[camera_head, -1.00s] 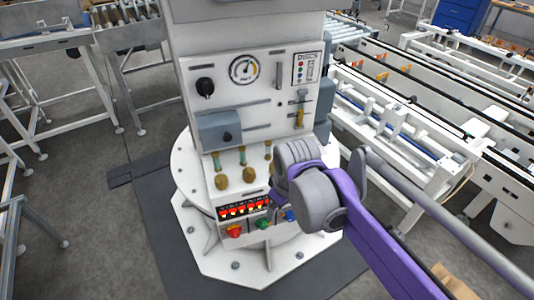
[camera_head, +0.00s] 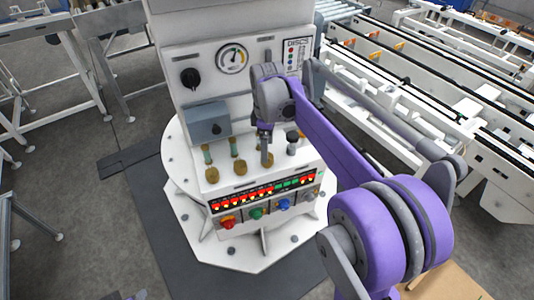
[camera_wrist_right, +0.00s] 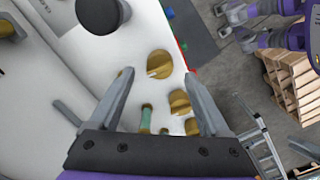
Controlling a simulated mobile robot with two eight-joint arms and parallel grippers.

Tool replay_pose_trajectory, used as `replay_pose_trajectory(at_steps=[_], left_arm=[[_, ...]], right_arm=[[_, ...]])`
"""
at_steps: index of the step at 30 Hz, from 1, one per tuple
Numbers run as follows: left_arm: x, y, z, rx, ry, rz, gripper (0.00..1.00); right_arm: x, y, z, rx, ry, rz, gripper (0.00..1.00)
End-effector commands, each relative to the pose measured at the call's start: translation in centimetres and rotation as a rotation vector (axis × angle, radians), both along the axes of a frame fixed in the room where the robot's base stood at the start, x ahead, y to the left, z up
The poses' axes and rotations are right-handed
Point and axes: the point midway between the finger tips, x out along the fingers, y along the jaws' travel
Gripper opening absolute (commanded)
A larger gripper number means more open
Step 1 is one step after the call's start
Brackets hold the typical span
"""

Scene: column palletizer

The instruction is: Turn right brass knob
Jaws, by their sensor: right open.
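My right gripper (camera_head: 266,157) reaches down over the front ledge of the white control panel (camera_head: 215,110). In the right wrist view its two fingers (camera_wrist_right: 158,77) are apart with nothing held. The right brass knob (camera_wrist_right: 159,64), round with a raised grip bar, shows between the fingertips there. I cannot tell whether the fingers touch it. In the head view the gripper mostly hides this knob. The middle brass knob (camera_head: 240,167) and the left brass knob (camera_head: 211,174) sit in a row to its left. My left gripper is not in view.
A black-topped knob (camera_head: 292,137) stands to the right of the gripper. Green-stemmed fittings (camera_head: 234,147) rise behind the brass knobs. Red, green and blue buttons (camera_head: 256,213) line the front face below.

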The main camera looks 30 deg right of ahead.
Motion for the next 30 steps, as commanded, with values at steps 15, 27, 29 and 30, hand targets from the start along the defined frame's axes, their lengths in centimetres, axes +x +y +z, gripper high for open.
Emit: replay_pose_trajectory(at_steps=[15,27,29,30], left_arm=[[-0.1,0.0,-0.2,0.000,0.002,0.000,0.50],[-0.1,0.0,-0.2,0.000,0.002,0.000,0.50],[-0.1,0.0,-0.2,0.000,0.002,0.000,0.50],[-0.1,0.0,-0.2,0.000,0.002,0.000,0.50]], right_arm=[[0.0,0.0,-3.6,0.000,-0.001,0.000,0.80],[0.0,0.0,-3.6,0.000,-0.001,-0.001,0.26],[0.0,0.0,-3.6,0.000,-0.001,-0.001,0.16],[0.0,0.0,-3.6,0.000,-0.001,-0.001,0.08]])
